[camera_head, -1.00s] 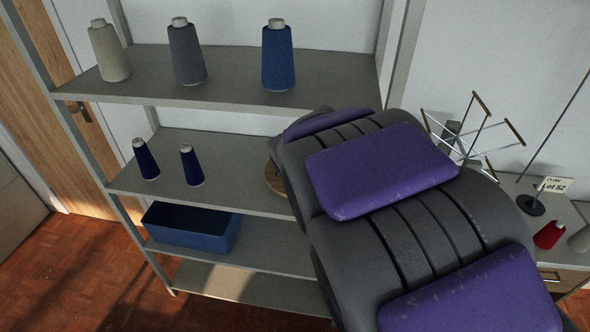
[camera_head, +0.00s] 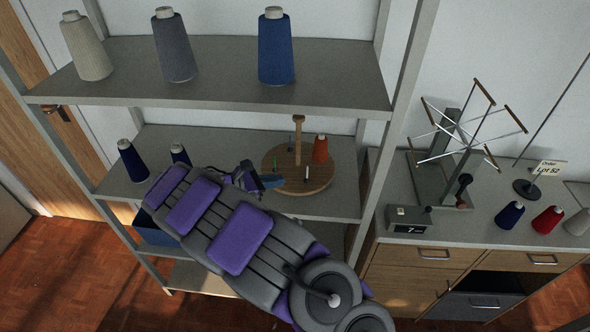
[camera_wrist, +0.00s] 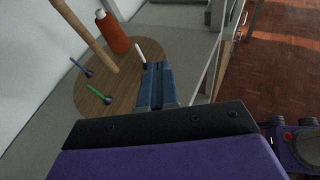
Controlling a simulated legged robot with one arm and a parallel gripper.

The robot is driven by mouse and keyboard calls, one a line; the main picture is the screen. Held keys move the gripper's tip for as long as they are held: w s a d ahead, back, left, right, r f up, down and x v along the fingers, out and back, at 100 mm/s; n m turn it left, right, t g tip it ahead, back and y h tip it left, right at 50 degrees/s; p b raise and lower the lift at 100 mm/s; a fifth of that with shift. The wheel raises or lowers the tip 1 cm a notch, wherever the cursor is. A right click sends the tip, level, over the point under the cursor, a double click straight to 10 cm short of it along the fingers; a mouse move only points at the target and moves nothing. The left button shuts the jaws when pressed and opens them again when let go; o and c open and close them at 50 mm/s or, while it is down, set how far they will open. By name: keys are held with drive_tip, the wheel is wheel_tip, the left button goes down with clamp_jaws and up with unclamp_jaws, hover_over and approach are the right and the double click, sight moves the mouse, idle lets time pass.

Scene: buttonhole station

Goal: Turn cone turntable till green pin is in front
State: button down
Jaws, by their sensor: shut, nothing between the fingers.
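The turntable (camera_head: 321,178) is a round wooden disc on the middle shelf with an upright wooden post (camera_head: 298,140). An orange cone (camera_head: 320,150) stands at its back right. The green pin (camera_head: 275,162) is on the disc's left side, and a white pin (camera_head: 307,174) is at the front, right of centre. In the wrist view the green pin (camera_wrist: 98,93) is left of my fingers, with a blue pin (camera_wrist: 80,66) beyond it. My gripper (camera_head: 272,181) is shut and empty at the disc's front-left edge. In the wrist view its blue fingers (camera_wrist: 157,86) point toward the white pin (camera_wrist: 138,48); contact is unclear.
Dark blue cones (camera_head: 133,160) stand left on the same shelf, behind my arm. Large cones (camera_head: 276,50) stand on the shelf above. A shelf upright (camera_head: 398,110) is right of the turntable. A counter with a yarn winder (camera_head: 468,148) and cones is farther right.

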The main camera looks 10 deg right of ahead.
drive_tip(key=w+a+f+n+t, duration=0.2)
drive_tip(key=a+f, duration=0.1)
drive_tip(key=a, duration=0.1)
drive_tip(key=b, duration=0.2)
hover_over(297, 185)
drive_tip(key=a, duration=0.1)
drive_tip(key=f, duration=0.3)
drive_tip(key=shift+s+f, duration=0.1)
drive_tip(key=shift+s, duration=0.25)
drive_tip(key=shift+w+d+b, duration=0.25)
drive_tip(key=shift+d+b, duration=0.05)
drive_tip(key=shift+d, duration=0.25)
drive_tip(key=shift+n, duration=0.3)
